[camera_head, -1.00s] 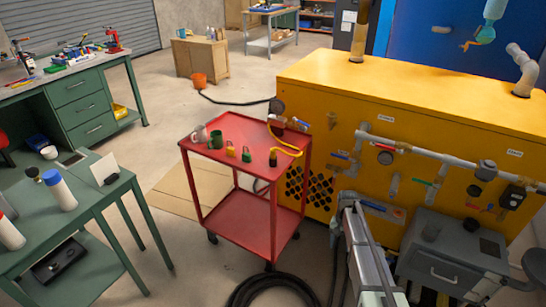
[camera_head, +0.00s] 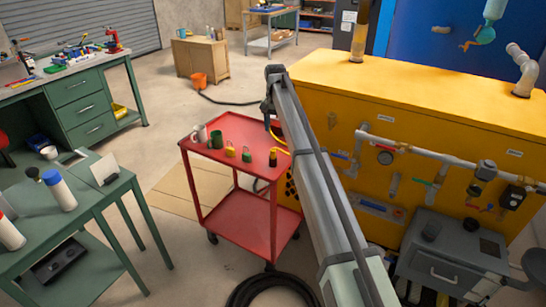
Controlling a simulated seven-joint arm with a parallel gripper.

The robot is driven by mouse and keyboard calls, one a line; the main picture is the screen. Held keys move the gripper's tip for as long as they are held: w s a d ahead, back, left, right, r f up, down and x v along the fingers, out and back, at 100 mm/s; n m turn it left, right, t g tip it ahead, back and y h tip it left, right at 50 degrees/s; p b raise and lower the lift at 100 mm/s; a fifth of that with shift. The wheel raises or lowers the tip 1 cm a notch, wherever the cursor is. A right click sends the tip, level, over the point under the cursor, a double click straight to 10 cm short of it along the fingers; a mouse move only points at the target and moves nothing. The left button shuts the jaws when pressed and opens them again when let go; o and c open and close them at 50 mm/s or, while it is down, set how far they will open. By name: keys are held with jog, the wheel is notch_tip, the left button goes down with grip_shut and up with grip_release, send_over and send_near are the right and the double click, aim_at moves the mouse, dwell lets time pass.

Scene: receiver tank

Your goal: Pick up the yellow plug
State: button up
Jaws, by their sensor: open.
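A small black-and-yellow piece (camera_head: 273,157) stands at the right front of the red cart's top; it looks like the yellow plug. A yellow cable (camera_head: 277,137) runs behind it, now partly hidden by my arm. My gripper (camera_head: 267,108) is at the far end of my raised arm, over the cart's back right corner. It is open and empty, above and behind the plug, and apart from it. Its fingers are small and dark in this view.
The red cart (camera_head: 207,133) also holds a white mug (camera_head: 199,134), a green mug (camera_head: 216,140), a yellow padlock (camera_head: 230,150) and a green padlock (camera_head: 246,154). The yellow machine (camera_head: 430,100) stands close on the right. A black hose (camera_head: 262,285) lies coiled on the floor.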

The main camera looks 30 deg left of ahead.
aim_at(273, 150)
jog(key=f, duration=1.2)
jog(key=shift+s+a+f, duration=0.2)
jog(key=shift+a, duration=0.2)
jog(key=shift+c, duration=0.5)
grip_shut()
